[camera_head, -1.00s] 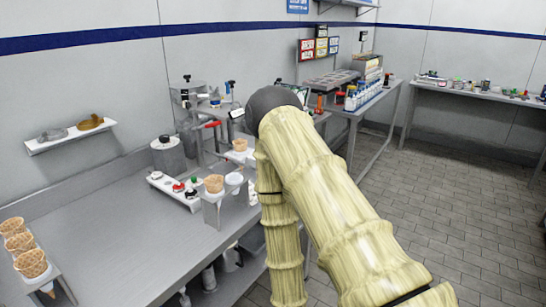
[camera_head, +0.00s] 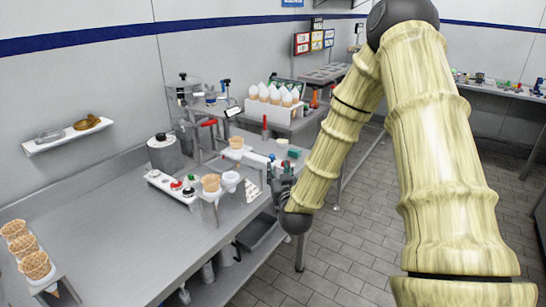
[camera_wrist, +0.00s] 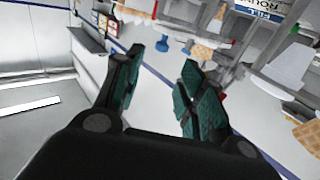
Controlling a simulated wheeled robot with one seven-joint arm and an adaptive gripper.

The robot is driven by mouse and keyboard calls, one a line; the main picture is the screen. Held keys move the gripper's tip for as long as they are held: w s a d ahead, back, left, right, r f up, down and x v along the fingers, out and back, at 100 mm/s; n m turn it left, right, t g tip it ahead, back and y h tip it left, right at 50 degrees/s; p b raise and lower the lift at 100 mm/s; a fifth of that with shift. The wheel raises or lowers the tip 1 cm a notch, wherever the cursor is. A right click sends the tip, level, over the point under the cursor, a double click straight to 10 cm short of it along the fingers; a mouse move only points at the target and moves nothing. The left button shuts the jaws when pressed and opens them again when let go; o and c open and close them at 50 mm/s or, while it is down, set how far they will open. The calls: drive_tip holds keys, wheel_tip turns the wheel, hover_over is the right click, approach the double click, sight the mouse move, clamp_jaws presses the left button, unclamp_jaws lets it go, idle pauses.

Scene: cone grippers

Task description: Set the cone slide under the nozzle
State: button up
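A waffle cone (camera_head: 236,142) stands upright on a white slide bar (camera_head: 256,158) at the counter's right part. The dispensing machine (camera_head: 190,92) with a red handle (camera_head: 208,123) stands just behind and left of it; I cannot clearly make out its nozzle. My gripper (camera_head: 278,168) is at the counter's right edge, close to the right end of the slide bar; I cannot tell whether it touches. In the wrist view, my gripper (camera_wrist: 160,85) has its two green-padded fingers apart, with nothing clearly held between them. A tan waffle shape (camera_wrist: 201,52) shows beyond the fingertips.
A clear stand (camera_head: 208,208) holds another cone (camera_head: 211,184) and a white cup (camera_head: 230,178) left of my gripper. A white rack (camera_head: 274,110) of white-topped cones stands behind. More cones (camera_head: 24,246) are at front left. The counter's middle (camera_head: 120,230) is clear.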

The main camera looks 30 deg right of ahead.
sight(273, 157)
drive_tip(key=p+x, duration=0.2)
drive_tip(key=x, duration=0.8)
drive_tip(key=shift+f, duration=0.1)
clamp_jaws()
